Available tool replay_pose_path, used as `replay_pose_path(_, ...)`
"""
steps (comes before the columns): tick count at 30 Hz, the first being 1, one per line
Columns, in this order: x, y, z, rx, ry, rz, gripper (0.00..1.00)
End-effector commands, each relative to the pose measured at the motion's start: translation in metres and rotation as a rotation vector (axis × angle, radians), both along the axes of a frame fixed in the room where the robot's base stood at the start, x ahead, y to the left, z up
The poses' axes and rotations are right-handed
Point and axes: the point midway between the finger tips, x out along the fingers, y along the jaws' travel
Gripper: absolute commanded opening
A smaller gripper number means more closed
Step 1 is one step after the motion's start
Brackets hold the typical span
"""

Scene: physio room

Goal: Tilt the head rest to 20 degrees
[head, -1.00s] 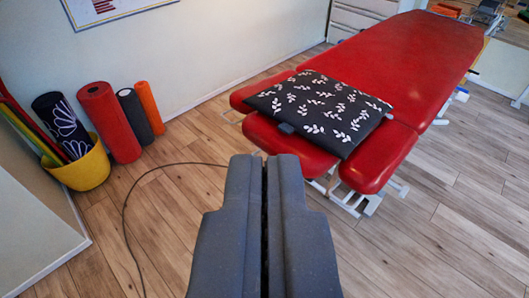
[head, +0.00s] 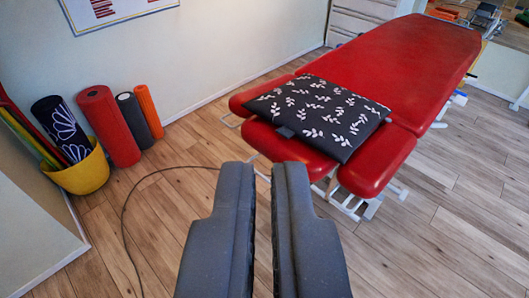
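The red treatment table (head: 410,65) runs from the middle of the head view to the upper right. Its head rest (head: 268,143) is the red padded section at the near end, between two red side pads. A black cushion with white leaves (head: 318,112) lies over the head rest and hides most of it, so its tilt angle is hard to tell. My gripper (head: 264,168) is in the foreground, in front of the near end of the head rest. Its two dark grey fingers are apart with floor showing between them, and it holds nothing.
A yellow bucket (head: 82,176) with rolled mats stands at the left wall, beside a red roll (head: 109,126) and smaller rolls. A dark cable (head: 128,200) curves across the wooden floor. White drawers (head: 358,18) stand at the back. Floor at the lower right is clear.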

Motion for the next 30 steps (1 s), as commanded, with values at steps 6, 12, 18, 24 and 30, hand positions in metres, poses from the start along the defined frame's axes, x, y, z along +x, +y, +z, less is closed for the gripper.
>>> replay_pose_path(6,0.029,0.010,-0.007,0.072,-0.013,0.024,0.31)
replay_pose_path(12,0.104,0.036,-0.035,0.289,-0.046,0.068,0.31)
replay_pose_path(18,0.178,0.061,-0.075,0.532,-0.073,0.078,0.31)
replay_pose_path(24,0.243,0.081,-0.127,0.766,-0.100,0.050,0.31)
replay_pose_path(30,0.297,0.095,-0.193,0.980,-0.127,-0.012,0.31)
